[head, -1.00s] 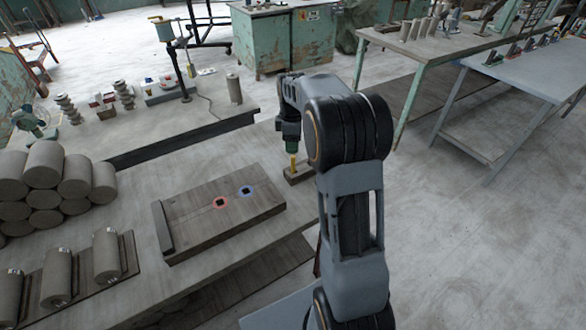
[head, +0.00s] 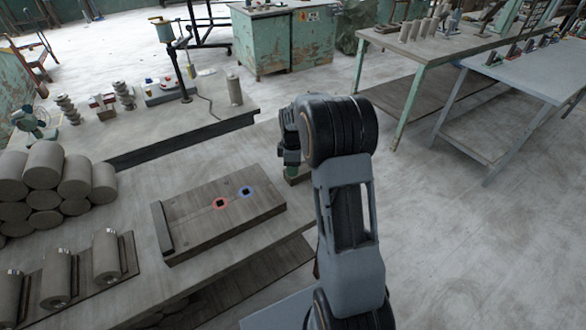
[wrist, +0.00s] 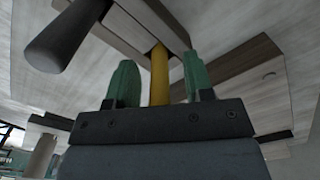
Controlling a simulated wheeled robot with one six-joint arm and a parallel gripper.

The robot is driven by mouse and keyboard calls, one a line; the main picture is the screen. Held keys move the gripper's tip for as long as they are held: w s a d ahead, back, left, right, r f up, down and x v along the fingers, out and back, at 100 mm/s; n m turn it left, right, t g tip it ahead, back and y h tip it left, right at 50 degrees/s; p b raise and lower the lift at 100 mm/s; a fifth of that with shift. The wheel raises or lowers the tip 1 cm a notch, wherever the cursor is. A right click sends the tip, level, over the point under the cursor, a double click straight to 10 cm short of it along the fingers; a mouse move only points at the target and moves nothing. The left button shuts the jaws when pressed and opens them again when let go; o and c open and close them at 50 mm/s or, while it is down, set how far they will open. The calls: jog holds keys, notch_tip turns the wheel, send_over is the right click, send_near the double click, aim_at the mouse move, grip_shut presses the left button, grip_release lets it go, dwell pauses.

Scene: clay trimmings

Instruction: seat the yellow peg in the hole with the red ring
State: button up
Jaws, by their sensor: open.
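The yellow peg (wrist: 159,78) stands in a small block (head: 297,180) by the right edge of the workbench. My gripper (wrist: 160,65) is open, with one green finger on each side of the peg and a gap on both sides. In the head view my gripper (head: 291,167) is low over the block and the arm hides the peg. The red ring (head: 220,204) surrounds a dark, empty-looking square hole in the wooden board (head: 185,217), left of the block.
A blue ring (head: 246,191) marks another hole on the same board. A raised strip (head: 162,227) edges the board's left side. Clay rolls (head: 45,162) are stacked at the left, with several upright ones in front. Bare bench lies between board and block.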

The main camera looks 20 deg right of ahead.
grip_shut()
dwell(0.4)
jog(key=shift+r, duration=0.15)
